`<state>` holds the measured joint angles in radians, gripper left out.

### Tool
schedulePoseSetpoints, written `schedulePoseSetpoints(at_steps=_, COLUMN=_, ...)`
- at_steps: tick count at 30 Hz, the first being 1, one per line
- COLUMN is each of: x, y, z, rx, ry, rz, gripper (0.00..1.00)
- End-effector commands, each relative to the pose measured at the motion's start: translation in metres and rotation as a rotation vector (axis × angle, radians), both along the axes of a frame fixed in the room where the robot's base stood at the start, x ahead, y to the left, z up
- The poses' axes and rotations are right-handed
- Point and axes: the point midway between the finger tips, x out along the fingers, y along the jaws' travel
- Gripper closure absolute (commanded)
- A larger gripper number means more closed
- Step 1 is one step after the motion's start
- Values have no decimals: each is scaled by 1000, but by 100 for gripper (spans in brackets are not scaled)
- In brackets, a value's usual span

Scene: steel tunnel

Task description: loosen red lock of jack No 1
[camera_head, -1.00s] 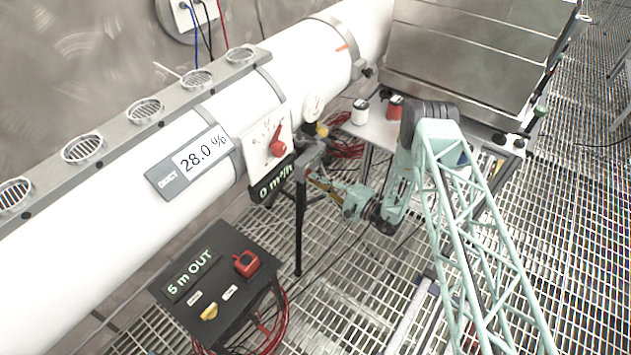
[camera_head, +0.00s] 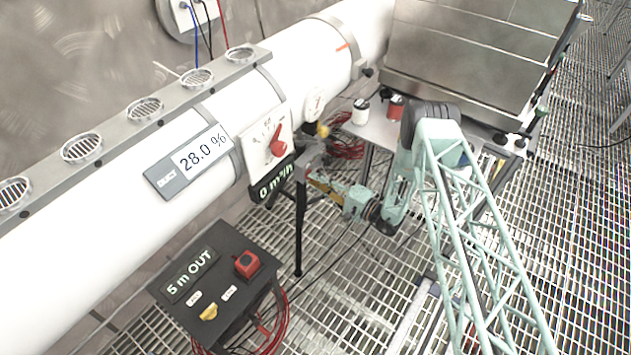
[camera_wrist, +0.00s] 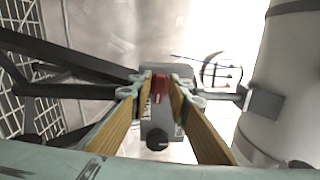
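The jack, with a grey head (camera_head: 309,157) on a black leg, stands in front of the white pipe in the head view. In the wrist view its grey body (camera_wrist: 156,120) lies straight ahead, with a black knob (camera_wrist: 157,140) below. The small red lock (camera_wrist: 160,84) sits at the top of that body, between my fingertips. My gripper (camera_wrist: 160,92) is open, with one finger on each side of the lock and gaps visible. No jack number is readable.
The white pipe (camera_head: 90,235) runs behind the jack and carries a red-needled dial (camera_head: 270,145) and a 28.0 % display (camera_head: 190,160). A black box (camera_head: 215,285) with a red button stands front left. A metal bench (camera_head: 385,135) stands behind my arm. The floor is open grating.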

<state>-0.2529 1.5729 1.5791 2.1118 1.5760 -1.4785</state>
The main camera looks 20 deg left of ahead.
Motion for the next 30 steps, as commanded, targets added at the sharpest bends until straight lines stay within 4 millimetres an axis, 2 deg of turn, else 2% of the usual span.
schedulePoseSetpoints(at_steps=17, x=-2, y=-6, z=0, rx=0, ry=1, rz=0, gripper=78)
schedulePoseSetpoints(at_steps=23, x=-6, y=-21, z=0, rx=0, ry=2, rz=-1, gripper=78)
schedulePoseSetpoints(at_steps=30, x=-14, y=-49, z=0, rx=-1, ry=1, rz=-2, gripper=78)
